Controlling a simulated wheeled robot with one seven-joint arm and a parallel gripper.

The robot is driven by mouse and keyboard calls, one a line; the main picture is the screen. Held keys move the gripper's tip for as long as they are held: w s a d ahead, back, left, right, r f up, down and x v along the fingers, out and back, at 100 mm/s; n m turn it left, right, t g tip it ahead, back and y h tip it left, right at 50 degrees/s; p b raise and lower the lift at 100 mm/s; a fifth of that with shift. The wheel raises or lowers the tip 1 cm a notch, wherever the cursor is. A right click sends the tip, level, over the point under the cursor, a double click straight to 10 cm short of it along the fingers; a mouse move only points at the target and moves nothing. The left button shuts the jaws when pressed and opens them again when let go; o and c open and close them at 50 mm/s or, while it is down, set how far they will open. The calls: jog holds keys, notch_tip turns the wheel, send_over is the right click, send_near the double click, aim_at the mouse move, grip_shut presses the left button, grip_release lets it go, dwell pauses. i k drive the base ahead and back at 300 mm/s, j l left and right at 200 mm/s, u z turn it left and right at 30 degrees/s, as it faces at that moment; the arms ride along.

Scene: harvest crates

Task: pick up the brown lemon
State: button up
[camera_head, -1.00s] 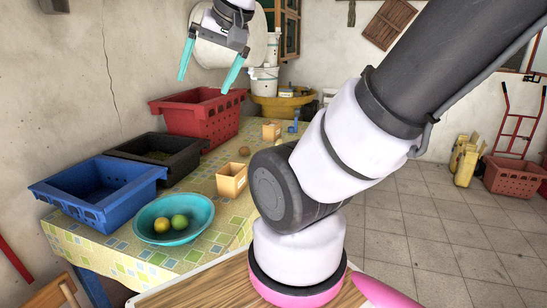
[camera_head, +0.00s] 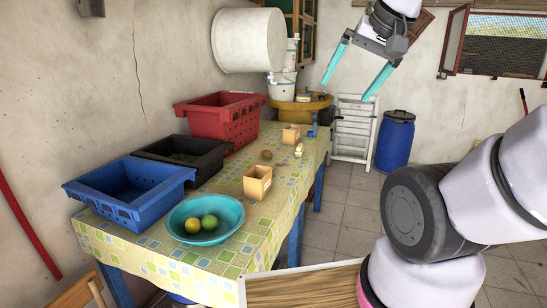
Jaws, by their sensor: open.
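A small round brown fruit, which looks like the brown lemon (camera_head: 266,154), lies on the patterned tablecloth behind the nearer small wooden box. It is small in the picture, so its details are unclear. My gripper (camera_head: 347,90) is open and empty, with its teal fingers spread apart. It hangs high in the upper right, well above the table and to the right of the brown fruit, touching nothing.
The table (camera_head: 165,256) carries a turquoise bowl (camera_head: 236,205) with a yellow and a green fruit, blue (camera_head: 115,215), black (camera_head: 212,160) and red (camera_head: 240,130) crates, and two small wooden boxes (camera_head: 257,188) (camera_head: 291,136). A pale small item (camera_head: 299,149) lies near the brown fruit.

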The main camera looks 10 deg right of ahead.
aim_at(266, 154)
jog(key=i+l+u, duration=0.1)
jog(key=l, duration=0.4)
jog(key=i+l+u, duration=0.15)
jog(key=l, duration=0.35)
jog(key=i+l+u, duration=0.1)
jog(key=l, duration=0.4)
jog(key=i+l+u, duration=0.1)
jog(key=l, duration=0.45)
jog(key=i+l+u, duration=0.35)
jog(key=i+l, duration=0.35)
jog(key=i+u, duration=0.1)
jog(key=i, duration=0.35)
